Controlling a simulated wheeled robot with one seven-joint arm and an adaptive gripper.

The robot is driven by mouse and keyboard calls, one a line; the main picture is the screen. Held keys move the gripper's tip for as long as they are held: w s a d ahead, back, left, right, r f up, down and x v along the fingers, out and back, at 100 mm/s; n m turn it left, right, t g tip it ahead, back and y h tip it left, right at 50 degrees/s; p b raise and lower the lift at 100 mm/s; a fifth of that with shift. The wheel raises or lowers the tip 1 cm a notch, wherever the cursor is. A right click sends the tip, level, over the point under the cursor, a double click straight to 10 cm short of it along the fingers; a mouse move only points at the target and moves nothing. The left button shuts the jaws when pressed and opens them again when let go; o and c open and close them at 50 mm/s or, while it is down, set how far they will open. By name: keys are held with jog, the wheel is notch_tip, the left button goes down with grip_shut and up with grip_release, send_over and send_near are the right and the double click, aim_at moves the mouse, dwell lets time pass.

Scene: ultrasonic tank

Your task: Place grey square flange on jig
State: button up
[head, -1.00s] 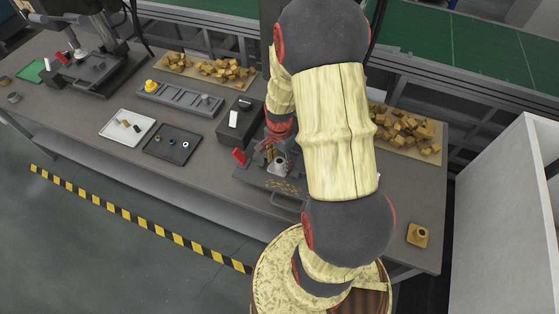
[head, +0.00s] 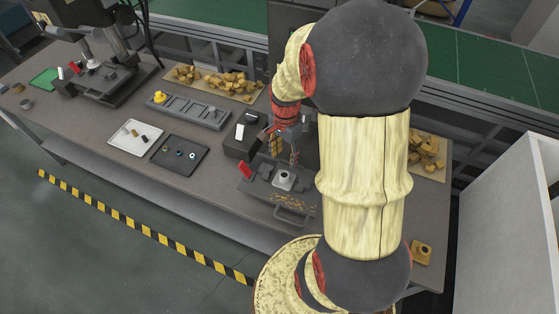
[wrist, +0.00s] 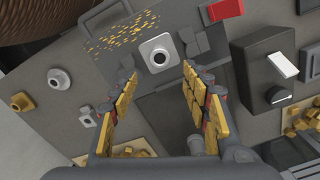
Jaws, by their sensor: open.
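The grey square flange (wrist: 159,53), a pale square plate with a round boss and a dark bore, sits boss-up on the jig (wrist: 172,82) between dark blocks. In the head view the flange (head: 284,179) shows on the jig plate (head: 262,192). My gripper (wrist: 158,82) is open, its yellow-padded fingers apart and empty. The flange appears beyond the fingertips, between their lines, with no finger touching it. In the head view my gripper (head: 290,138) is above and behind the flange, partly hidden by my arm.
Another grey square flange (wrist: 59,78), a yellow flange (wrist: 22,102) and a small grey part (wrist: 87,117) stand on the bench. A red block (wrist: 225,9) and a dark box with a white switch (wrist: 282,65) flank the jig. Brass chips lie near its handle.

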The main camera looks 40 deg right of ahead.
jog(key=a+r+n+t, duration=0.2)
jog(key=a+r+n, duration=0.5)
jog(key=a+r, duration=0.5)
jog(key=s+a+r+n+t, duration=0.3)
jog(key=s+a+r+n, duration=0.4)
jog(key=a+r+n, duration=0.3)
jog(key=shift+s+a+r+n+t, duration=0.25)
jog(key=shift+s+a+n+t, duration=0.05)
jog(key=shift+n, duration=0.2)
